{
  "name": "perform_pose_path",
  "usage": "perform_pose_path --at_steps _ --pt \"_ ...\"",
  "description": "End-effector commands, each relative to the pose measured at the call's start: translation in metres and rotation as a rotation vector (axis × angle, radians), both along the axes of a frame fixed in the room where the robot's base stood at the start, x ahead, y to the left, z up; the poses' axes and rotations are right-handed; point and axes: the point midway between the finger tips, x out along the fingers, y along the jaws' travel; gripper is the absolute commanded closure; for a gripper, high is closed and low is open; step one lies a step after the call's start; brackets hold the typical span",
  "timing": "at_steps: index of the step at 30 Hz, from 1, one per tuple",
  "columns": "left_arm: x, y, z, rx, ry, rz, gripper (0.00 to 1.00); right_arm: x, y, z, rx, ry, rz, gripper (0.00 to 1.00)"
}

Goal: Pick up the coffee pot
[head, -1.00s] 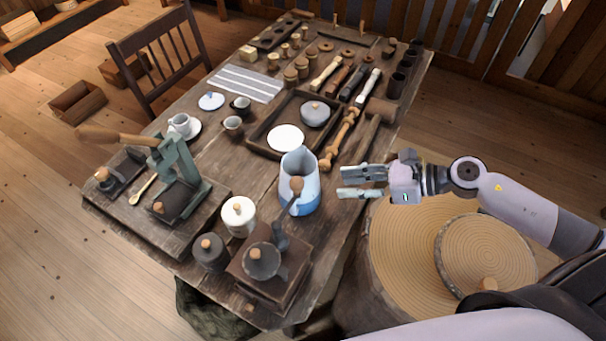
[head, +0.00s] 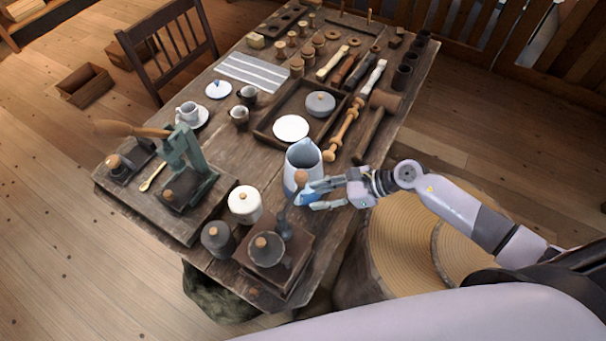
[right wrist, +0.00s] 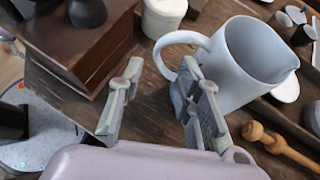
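The coffee pot (head: 303,158), a tall pale blue-grey pitcher with a spout and a loop handle, stands upright on the table near its right edge. In the right wrist view the pot (right wrist: 245,70) is close, at upper right, its handle towards my gripper. My right gripper (head: 312,197) is at the pot's near right side in the head view. In the right wrist view its two fingers (right wrist: 158,95) are spread with nothing between the pads. The handle's loop is just beyond the fingertips, partly behind the right finger; contact cannot be told. My left gripper is not in view.
A wooden grinder (head: 272,262) with a crank stands just in front of the pot, and a white lidded jar (head: 245,203) is to its left. A dark tray (head: 268,128) with a plate lies behind. A wooden spindle (head: 342,135) and mallet (head: 383,101) are behind right.

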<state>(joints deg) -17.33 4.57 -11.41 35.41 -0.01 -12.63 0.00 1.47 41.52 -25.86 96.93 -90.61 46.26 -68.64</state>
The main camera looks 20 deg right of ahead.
Motion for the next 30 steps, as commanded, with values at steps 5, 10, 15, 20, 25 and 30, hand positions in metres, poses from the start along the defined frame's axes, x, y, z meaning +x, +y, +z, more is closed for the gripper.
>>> perform_pose_path --at_steps 5,10,15,20,25,30 --pt "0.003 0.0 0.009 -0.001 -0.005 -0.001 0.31 0.003 0.009 -0.005 0.003 0.002 -0.002 0.68" --pt "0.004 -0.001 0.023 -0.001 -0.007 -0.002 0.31 0.007 0.026 -0.02 0.005 0.003 -0.002 0.68" --pt "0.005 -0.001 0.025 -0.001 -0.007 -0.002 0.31 0.013 0.038 -0.032 0.002 0.001 -0.001 0.68" --pt "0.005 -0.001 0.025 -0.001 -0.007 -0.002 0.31 0.013 0.039 -0.035 0.0 0.0 0.0 0.68" --pt "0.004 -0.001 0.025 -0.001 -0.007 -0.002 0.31 0.013 0.039 -0.035 0.0 0.0 0.0 0.72" --pt "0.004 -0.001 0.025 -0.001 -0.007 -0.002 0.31 0.013 0.039 -0.035 0.0 0.0 0.0 0.83"
